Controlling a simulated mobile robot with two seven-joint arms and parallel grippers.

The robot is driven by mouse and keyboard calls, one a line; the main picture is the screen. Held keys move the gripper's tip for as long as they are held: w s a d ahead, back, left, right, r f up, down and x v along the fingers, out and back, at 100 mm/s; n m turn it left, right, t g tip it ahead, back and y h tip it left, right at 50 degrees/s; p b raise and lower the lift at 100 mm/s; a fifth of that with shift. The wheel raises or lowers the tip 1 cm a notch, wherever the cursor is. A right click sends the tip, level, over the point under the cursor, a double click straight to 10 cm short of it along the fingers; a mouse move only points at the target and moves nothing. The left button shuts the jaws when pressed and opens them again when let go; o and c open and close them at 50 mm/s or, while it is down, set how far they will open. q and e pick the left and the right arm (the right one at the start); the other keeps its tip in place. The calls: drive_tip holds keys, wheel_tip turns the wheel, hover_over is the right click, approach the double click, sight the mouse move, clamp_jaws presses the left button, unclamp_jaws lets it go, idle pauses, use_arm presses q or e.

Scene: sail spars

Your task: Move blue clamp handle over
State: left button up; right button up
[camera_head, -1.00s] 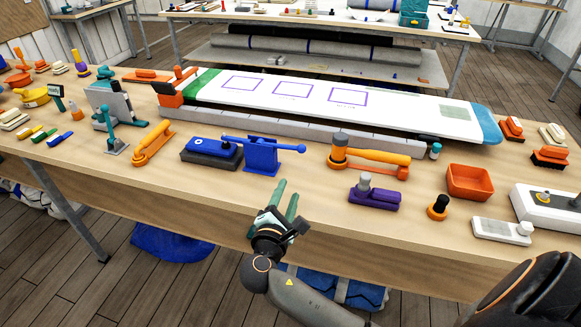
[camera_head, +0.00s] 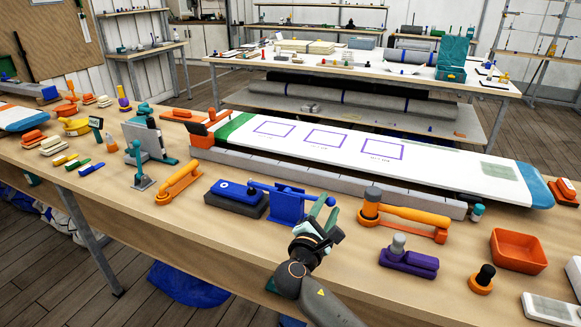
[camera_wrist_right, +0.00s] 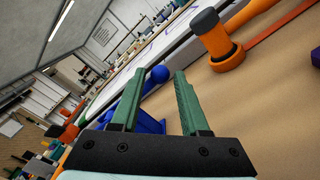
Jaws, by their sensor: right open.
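The blue clamp (camera_head: 287,206) stands on the wooden bench beside a dark block with a blue top. Its blue handle (camera_head: 290,190) lies roughly level and points right, with its ball end close to my right gripper (camera_head: 324,212). My right gripper is open, its green fingers apart and reaching over the bench at the clamp's right. In the right wrist view the handle's ball end (camera_wrist_right: 160,74) appears between the two fingertips, and the clamp body (camera_wrist_right: 150,123) shows lower, partly hidden by a finger. I cannot tell whether the fingers touch the handle. My left gripper is not in view.
An orange clamp (camera_head: 405,218) with a mallet-like head lies to the right, and a purple clamp (camera_head: 408,260) nearer the front. An orange lever (camera_head: 180,183) lies left. A long grey rail (camera_head: 330,187) and white board (camera_head: 380,158) run behind. Bare bench lies in front.

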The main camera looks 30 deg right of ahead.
drive_tip(key=shift+w+d, duration=0.3)
drive_tip(key=shift+d, duration=0.05)
drive_tip(key=shift+c, duration=0.2)
drive_tip(key=shift+a, duration=0.1)
drive_tip(key=c, duration=0.6)
drive_tip(key=r+p, duration=0.3)
drive_tip(key=shift+w+a+r, duration=0.1)
drive_tip(key=shift+w+a, duration=0.1)
drive_tip(key=shift+c, duration=0.3)
use_arm(q)
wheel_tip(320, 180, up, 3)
drive_tip(key=shift+p, duration=0.3)
use_arm(e)
drive_tip(key=shift+a+r, duration=0.1)
drive_tip(key=shift+w+r, duration=0.1)
use_arm(q)
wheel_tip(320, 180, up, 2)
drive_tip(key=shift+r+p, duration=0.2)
drive_tip(key=shift+p, duration=1.05)
use_arm(e)
drive_tip(key=r, duration=0.1)
drive_tip(key=w+a+r, duration=0.1)
drive_tip(key=shift+w+r, duration=0.15)
drive_tip(key=shift+r, duration=0.25)
